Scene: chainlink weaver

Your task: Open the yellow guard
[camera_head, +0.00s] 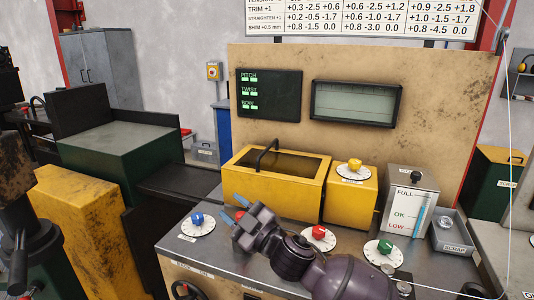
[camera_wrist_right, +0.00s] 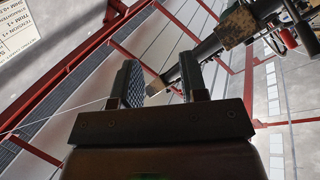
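The yellow guard (camera_head: 272,195) is a box-like cover with a dark window on top and a black bar handle (camera_head: 266,155) at its upper left. It looks closed on the bench. My right gripper (camera_head: 236,208) is in front of the guard's lower left part, with its blue-padded fingers pointing up and left. It is below the handle and apart from it. In the right wrist view the two fingers (camera_wrist_right: 158,84) stand apart with nothing held between them. My left gripper is not in view.
Blue (camera_head: 197,219), red (camera_head: 319,232) and green (camera_head: 385,247) knobs sit on the bench. A dark panel (camera_head: 269,93) hangs behind.

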